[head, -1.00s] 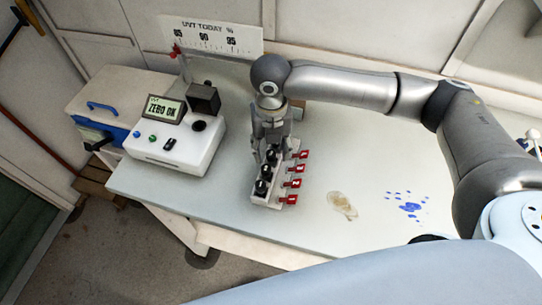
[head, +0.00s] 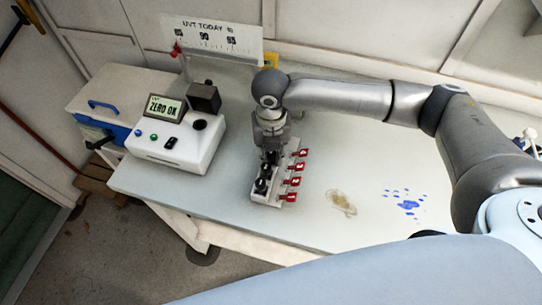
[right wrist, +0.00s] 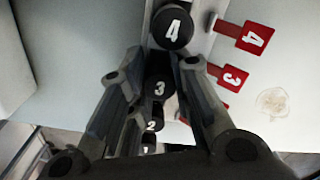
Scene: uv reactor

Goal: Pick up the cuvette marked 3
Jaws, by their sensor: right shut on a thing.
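The white rack (head: 258,201) stands on the bench with black-capped cuvettes in a row and red number tags (head: 293,181) along its right side. In the right wrist view the cuvette marked 3 (right wrist: 160,88) has a black cap with a white 3. My right gripper (right wrist: 161,72) has a finger on each side of that cap and is shut on it. In the head view this gripper (head: 271,146) points down at the far part of the rack and hides some caps. The cuvette still appears in the row; whether it is lifted cannot be told. My left gripper is not in view.
Cuvette 4 (right wrist: 171,28) is close on one side of the fingers, cuvette 2 (right wrist: 152,125) on the other. A white instrument reading ZERO OK (head: 180,145) stands left of the rack. A brown stain (head: 341,203) and blue spots (head: 408,204) mark the clear bench to the right.

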